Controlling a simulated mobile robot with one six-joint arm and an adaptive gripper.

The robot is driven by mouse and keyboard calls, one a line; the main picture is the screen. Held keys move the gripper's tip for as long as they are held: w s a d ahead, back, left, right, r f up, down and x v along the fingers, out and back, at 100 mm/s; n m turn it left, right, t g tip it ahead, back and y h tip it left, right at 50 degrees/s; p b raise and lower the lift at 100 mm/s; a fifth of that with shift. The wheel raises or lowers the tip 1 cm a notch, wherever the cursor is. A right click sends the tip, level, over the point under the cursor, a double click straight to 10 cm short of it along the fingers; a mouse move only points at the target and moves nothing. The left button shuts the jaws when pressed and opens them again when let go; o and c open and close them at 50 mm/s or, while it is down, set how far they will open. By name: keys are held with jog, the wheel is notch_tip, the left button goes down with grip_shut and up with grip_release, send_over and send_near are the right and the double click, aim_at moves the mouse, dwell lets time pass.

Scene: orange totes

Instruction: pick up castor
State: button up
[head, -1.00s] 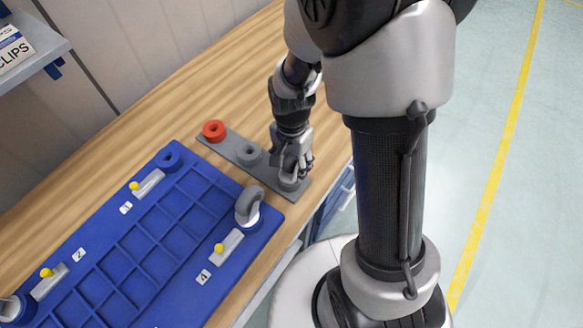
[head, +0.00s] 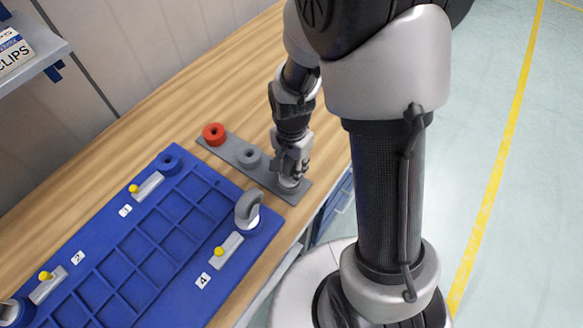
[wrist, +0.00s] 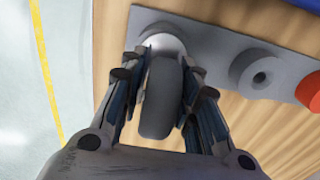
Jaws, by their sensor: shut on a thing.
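A castor with a dark grey wheel (wrist: 160,100) and a pale round base stands at one end of the grey strip (wrist: 215,42). My gripper (wrist: 164,82) is shut on its wheel, one finger on each side. In the head view my gripper (head: 290,172) points down over the near right end of the grey strip (head: 268,177). There the fingers hide most of the castor, and only its pale base (head: 289,186) shows below them. The base appears to be still at the strip.
The strip also bears a grey ring (head: 249,155) and a red ring (head: 214,132). A blue compartmented board (head: 150,262) lies to the left, with another castor (head: 246,208) upright at its right corner and several yellow-knobbed clamps. Bare wooden bench (head: 150,125) lies behind.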

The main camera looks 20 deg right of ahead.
jog(key=shift+r, duration=0.15)
grip_shut()
jog(key=shift+r, duration=0.25)
notch_tip(320, 180, up, 19)
jog(key=p, duration=0.6)
jog(key=shift+r, duration=0.15)
